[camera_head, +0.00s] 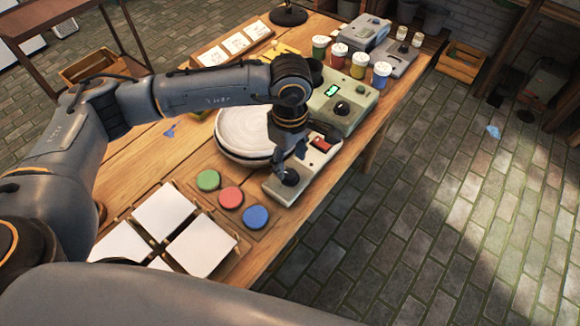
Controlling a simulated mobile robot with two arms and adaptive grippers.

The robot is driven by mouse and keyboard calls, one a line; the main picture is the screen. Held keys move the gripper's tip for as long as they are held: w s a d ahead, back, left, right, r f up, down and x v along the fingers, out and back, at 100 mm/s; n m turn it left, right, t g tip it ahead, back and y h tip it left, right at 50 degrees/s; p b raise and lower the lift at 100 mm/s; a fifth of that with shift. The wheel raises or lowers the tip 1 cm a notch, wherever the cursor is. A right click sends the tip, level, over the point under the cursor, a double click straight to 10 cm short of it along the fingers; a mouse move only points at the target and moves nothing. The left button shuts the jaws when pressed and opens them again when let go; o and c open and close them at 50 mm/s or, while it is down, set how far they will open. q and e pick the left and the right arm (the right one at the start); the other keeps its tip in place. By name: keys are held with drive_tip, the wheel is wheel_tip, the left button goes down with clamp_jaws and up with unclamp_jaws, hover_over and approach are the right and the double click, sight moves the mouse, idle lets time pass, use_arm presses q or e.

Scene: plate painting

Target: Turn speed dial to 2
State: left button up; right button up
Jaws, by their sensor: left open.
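A pale control box (272,188) stands at the table's right edge, with a black dial (291,177) at its near end and a red switch (321,143) farther back. No number by the dial is readable. My left gripper (290,163) points down just above this dial, open; I cannot tell whether its fingers touch the dial. They hide part of the dial and box. A round white plate (243,130) lies left of the gripper, partly behind my arm. My right gripper is not in view.
A greenish box (355,122) with a lit display (331,90) and a black knob (342,108) stands behind. Paint jars (358,66) are farther back. Green (208,180), red (231,197) and blue (256,217) discs and white tiles (200,246) lie in front.

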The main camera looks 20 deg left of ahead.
sight(290, 174)
use_arm(q)
wheel_tip(290, 174, up, 8)
drive_tip(key=shift+f, duration=0.15)
idle(0.6)
